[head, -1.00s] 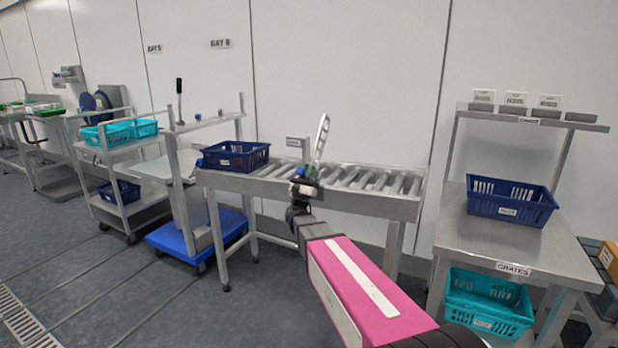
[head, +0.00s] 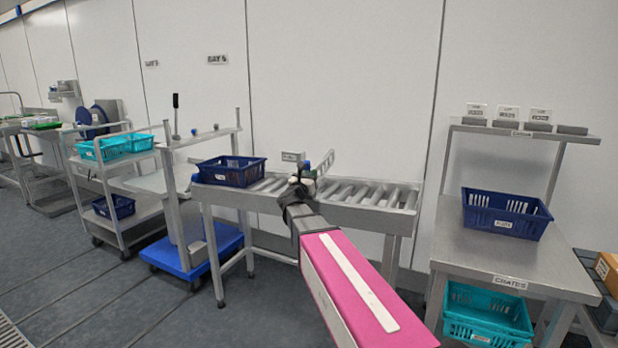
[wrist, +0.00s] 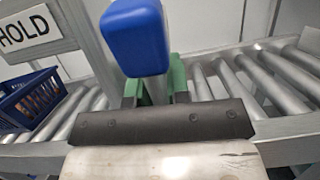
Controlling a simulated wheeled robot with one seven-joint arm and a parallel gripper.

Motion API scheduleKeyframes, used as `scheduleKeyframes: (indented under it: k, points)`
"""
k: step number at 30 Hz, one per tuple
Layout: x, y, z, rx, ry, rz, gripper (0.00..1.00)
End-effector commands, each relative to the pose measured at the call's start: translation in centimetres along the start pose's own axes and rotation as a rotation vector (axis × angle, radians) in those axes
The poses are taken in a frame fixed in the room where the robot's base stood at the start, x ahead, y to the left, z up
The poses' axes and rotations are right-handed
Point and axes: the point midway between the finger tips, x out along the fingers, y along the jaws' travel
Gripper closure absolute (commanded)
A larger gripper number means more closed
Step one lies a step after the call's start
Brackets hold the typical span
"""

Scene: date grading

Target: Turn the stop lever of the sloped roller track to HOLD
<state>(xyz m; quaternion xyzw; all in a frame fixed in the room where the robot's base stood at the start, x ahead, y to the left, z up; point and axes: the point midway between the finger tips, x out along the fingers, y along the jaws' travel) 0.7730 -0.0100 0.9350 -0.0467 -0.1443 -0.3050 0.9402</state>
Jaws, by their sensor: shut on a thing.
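The sloped roller track (head: 375,218) stands against the wall in the middle of the head view. My gripper (head: 305,178) is at its near side, roughly mid-length. In the wrist view my gripper (wrist: 155,92) has green fingertips shut on the stem of the stop lever, whose blue grip (wrist: 133,38) stands above the fingers. The blue grip shows small in the head view. A silver bar (head: 326,163) beside it leans up to the right. A HOLD sign (wrist: 25,30) is left of the grip. The lever's pivot is hidden by my gripper.
A dark blue crate (head: 232,172) sits on the track's left end; the rollers right of my gripper are empty. A steel table (head: 470,262) with a blue crate (head: 505,213) stands to the right. A blue-based stand (head: 190,252) and a cart (head: 140,212) are to the left.

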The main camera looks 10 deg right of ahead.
Motion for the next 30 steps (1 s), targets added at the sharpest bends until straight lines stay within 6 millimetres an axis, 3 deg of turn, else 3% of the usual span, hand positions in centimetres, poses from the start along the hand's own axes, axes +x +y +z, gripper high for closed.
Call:
scheduleKeyframes:
  k: [16,17,18,19,30]
  points:
    - [0.33,0.03,-0.15,-0.001,0.027,-0.001,1.0]
    - [0.33,0.03,-0.15,-0.001,0.027,-0.001,0.8]
    - [0.33,0.03,-0.15,-0.001,0.027,-0.001,0.67]
    - [0.33,0.03,-0.14,-0.001,0.027,-0.001,0.6]
    - [0.02,0.08,-0.07,-0.002,0.0,0.001,0.6]
